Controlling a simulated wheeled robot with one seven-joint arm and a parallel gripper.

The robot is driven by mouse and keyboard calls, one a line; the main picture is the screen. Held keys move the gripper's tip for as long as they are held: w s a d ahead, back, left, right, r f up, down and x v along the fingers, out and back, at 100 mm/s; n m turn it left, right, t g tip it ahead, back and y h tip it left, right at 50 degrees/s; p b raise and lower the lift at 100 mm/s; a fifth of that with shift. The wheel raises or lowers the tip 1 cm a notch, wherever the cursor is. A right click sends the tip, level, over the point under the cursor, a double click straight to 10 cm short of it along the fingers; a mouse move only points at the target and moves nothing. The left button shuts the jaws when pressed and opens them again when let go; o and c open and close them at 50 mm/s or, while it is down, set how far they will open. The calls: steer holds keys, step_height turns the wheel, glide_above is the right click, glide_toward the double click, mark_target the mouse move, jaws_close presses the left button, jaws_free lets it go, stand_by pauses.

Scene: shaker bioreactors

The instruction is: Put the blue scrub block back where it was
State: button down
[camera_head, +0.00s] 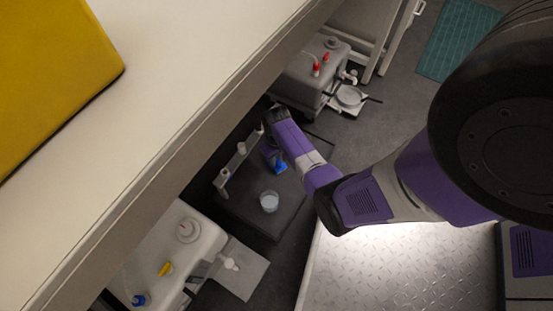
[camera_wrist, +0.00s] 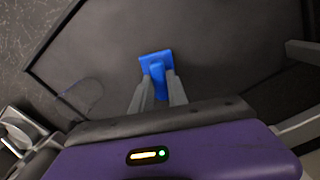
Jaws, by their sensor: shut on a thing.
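The blue scrub block (camera_wrist: 156,62) is between the two fingers of my gripper (camera_wrist: 158,92) in the wrist view, with its wider part beyond the fingertips. My gripper is shut on it. In the head view the blue block (camera_head: 280,167) shows at the end of my purple arm, over the dark flat platform (camera_head: 245,208). I cannot tell whether the block touches the platform or is held just above it.
A clear round vessel (camera_head: 269,201) stands on the platform near the block. A pale post-and-bar frame (camera_head: 226,175) stands left of it. White machines stand at the lower left (camera_head: 180,245) and top (camera_head: 318,70). A shelf (camera_head: 190,90) with a yellow box (camera_head: 50,70) overhangs the left.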

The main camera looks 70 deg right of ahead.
steer(key=shift+f, duration=0.15)
steer(key=c, duration=1.3)
jaws_free()
